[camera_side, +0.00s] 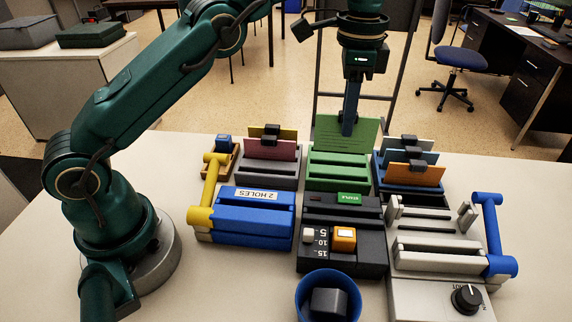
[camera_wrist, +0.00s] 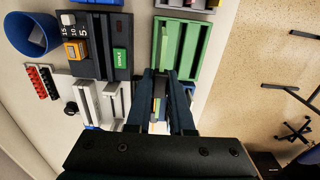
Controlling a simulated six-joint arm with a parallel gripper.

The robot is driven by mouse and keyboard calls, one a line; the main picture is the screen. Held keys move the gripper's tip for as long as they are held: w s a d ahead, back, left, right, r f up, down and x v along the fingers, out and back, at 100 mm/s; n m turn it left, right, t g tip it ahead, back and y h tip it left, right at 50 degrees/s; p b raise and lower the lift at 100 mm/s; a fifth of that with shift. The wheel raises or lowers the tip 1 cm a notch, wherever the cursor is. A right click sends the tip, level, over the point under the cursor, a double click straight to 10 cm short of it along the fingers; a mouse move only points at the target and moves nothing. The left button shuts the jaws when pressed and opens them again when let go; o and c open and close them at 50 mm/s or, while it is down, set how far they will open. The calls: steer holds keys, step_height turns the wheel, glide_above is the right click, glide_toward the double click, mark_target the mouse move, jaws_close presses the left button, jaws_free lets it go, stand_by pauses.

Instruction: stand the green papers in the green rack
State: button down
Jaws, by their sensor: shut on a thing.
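The green papers (camera_side: 364,131) are upright in my gripper (camera_side: 348,128), with their broad face toward the side camera. The green rack (camera_side: 338,171) stands on the table below them. The papers' lower edge is at the rack's far end in the side view; I cannot tell whether it is in a slot or just above. In the wrist view my gripper (camera_wrist: 162,78) is shut on the papers, seen nearly edge-on between the fingers, and the green rack (camera_wrist: 190,42) shows past the fingertips, slots partly hidden.
A dark rack (camera_side: 270,170) with maroon and yellow cards stands left of the green rack, and a blue rack (camera_side: 410,187) with orange and blue cards stands right. A blue hole punch (camera_side: 250,220), a black stapling device (camera_side: 340,215) and a grey machine (camera_side: 435,245) crowd the front.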

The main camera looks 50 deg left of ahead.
mark_target(343, 151)
steer(key=shift+f, duration=0.15)
steer(key=shift+f, duration=4.15)
steer(key=c, duration=0.7)
jaws_free()
steer(key=shift+w+r, duration=0.1)
steer(key=shift+r, duration=4.4)
